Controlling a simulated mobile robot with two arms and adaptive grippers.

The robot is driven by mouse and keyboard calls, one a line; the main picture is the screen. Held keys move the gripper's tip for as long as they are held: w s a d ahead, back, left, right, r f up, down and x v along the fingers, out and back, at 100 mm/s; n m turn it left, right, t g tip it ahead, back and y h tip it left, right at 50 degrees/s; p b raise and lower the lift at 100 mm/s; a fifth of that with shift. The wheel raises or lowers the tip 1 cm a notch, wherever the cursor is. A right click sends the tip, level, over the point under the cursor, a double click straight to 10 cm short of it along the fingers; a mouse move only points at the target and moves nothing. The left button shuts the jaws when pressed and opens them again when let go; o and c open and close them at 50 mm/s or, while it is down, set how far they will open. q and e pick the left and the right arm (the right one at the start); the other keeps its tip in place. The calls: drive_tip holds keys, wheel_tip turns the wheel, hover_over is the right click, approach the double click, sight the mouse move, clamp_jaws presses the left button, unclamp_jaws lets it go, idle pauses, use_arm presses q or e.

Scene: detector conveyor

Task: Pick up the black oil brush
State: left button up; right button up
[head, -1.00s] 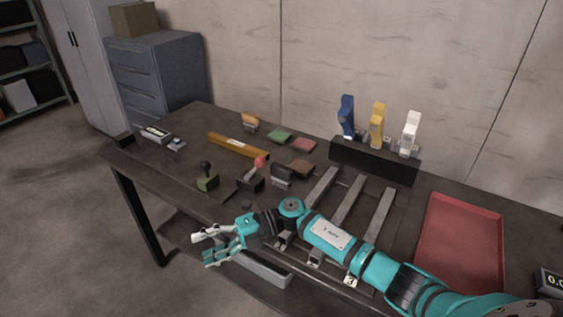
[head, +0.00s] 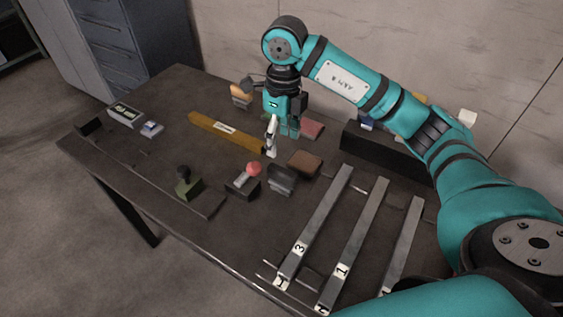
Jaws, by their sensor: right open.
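My right gripper (head: 279,142) is open and empty, pointing down over the table between the yellow bar and the red pad. A small black object with an upright grip (head: 281,179) stands just below it in the picture, apart from the fingers; it may be the black oil brush, but I cannot tell for sure. To its left are a dark block with a red ball handle (head: 243,185) and an olive block with a black knob (head: 187,185). My left gripper is not in view.
A yellow bar (head: 226,132) lies left of the gripper. A brown block (head: 305,162) and a red pad (head: 312,129) are close by on the right. Numbered metal rails (head: 318,222) fill the front right. A black rack (head: 385,149) stands behind, partly covered by my arm.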

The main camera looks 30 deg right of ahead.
sight(283, 170)
drive_tip(key=shift+h, duration=0.3)
drive_tip(key=f, duration=0.2)
drive_tip(key=f+p, duration=0.1)
drive_tip(key=f, duration=0.2)
drive_tip(key=d+f+p, duration=0.1)
drive_tip(key=f, duration=0.1)
drive_tip(key=shift+f, duration=0.25)
drive_tip(key=f, duration=0.3)
drive_tip(key=shift+w+f+p, duration=0.25)
drive_tip(key=shift+f+p, duration=0.05)
drive_tip(key=shift+p, duration=0.05)
drive_tip(key=shift+f, duration=0.4)
drive_tip(key=f+p, duration=0.1)
drive_tip(key=f, duration=0.1)
drive_tip(key=f+p, duration=0.1)
drive_tip(key=shift+a+f, duration=0.2)
drive_tip(key=shift+f, duration=0.65)
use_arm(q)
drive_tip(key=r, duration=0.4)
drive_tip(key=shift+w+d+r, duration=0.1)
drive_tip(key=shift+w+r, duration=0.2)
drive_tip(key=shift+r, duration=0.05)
use_arm(e)
clamp_jaws()
